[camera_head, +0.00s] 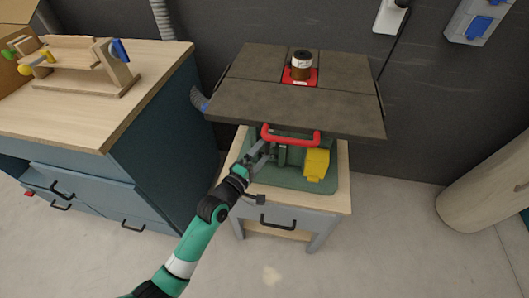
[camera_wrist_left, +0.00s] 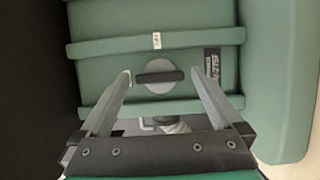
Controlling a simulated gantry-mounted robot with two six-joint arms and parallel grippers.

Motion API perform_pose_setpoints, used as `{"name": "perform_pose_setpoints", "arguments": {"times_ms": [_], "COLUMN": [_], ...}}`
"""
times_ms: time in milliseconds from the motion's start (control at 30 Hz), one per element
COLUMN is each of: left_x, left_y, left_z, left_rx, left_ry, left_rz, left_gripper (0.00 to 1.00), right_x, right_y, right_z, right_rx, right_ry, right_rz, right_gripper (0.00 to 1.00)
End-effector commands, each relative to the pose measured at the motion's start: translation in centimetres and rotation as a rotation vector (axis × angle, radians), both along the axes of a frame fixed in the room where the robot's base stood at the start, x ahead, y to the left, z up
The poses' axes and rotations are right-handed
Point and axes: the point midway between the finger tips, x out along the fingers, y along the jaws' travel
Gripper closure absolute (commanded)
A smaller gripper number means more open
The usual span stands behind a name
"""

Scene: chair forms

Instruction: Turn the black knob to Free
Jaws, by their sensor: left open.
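The black knob (camera_wrist_left: 160,76) shows in the left wrist view as a dark bar on a round grey disc, set in the green machine body (camera_wrist_left: 110,70). Its bar lies roughly level across the picture. A small white label (camera_wrist_left: 156,41) sits above it; its writing is too small to read. My left gripper (camera_wrist_left: 163,84) is open, with one finger on each side of the knob and a gap to both. In the head view my left gripper (camera_head: 262,153) is at the front of the machine under the red handle; the knob cannot be made out there. My right gripper is not in view.
The machine's dark table top (camera_head: 290,108) overhangs my left gripper. A red handle (camera_head: 290,135) and a yellow box (camera_head: 316,164) are close by. The machine stands on a wooden stand (camera_head: 335,200). A workbench (camera_head: 90,110) is at the left, a wooden cylinder (camera_head: 485,190) at the right.

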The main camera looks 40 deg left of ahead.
Motion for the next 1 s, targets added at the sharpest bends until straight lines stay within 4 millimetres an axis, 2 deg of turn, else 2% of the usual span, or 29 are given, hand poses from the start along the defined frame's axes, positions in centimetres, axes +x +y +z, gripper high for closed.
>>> {"name": "perform_pose_setpoints", "arguments": {"times_ms": [267,700,733,1000], "left_x": [0.34,0.30,0.29,0.29], "left_y": [0.06,0.06,0.07,0.07], "left_z": [0.09,0.08,0.08,0.32], "left_rx": [0.000,0.000,0.000,0.023], "left_ry": [0.000,0.000,0.000,0.015], "left_rz": [0.000,0.000,0.000,0.000], "left_gripper": [0.00,0.77,0.81,0.81], "right_x": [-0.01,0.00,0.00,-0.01], "right_y": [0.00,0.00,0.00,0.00], "right_z": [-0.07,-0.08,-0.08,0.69], "right_rx": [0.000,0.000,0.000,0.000], "right_ry": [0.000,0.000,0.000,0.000], "right_rz": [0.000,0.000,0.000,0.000], "right_gripper": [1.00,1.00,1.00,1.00]}}
